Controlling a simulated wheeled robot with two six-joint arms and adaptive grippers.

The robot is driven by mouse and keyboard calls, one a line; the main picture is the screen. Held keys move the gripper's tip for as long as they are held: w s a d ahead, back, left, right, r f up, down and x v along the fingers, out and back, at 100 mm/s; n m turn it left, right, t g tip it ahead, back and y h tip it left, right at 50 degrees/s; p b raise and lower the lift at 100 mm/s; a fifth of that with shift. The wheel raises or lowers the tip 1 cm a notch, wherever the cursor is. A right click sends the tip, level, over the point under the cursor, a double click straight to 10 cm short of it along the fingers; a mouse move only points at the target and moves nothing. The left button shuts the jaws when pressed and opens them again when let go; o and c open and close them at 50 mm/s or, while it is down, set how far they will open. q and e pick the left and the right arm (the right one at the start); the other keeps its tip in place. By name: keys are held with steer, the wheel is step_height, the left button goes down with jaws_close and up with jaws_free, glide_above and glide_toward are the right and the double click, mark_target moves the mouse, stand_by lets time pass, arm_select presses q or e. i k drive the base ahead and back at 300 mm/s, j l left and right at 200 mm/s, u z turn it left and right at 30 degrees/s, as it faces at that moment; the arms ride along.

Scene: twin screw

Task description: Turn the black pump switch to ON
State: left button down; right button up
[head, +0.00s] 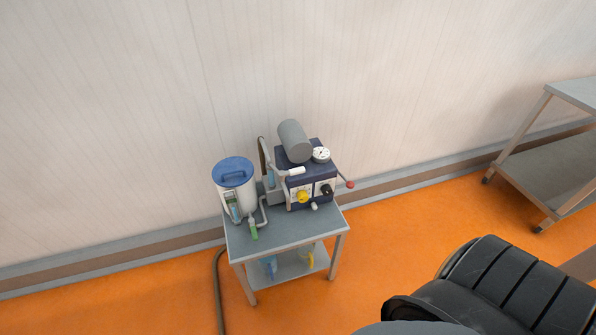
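A dark blue and white pump unit (309,172) stands on a small grey metal table (280,234) against the wall. On its front face are a round black switch (326,190) at the right and a yellow knob (302,197) to its left. The black switch is too small here to read its setting. A grey cylinder (294,141) and a white round gauge (321,154) sit on top of the unit. A lever with a red ball end (350,184) sticks out at its right. Neither of my grippers is in view.
A white canister with a blue lid (233,172) stands left of the pump. Blue and yellow items lie on the lower shelf. A hose (217,290) runs to the floor. A metal shelf table (550,163) is at the right. A large black ribbed object (500,290) fills the lower right. Orange floor lies in front.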

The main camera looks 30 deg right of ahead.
mark_target(327, 191)
steer(key=z, duration=1.3)
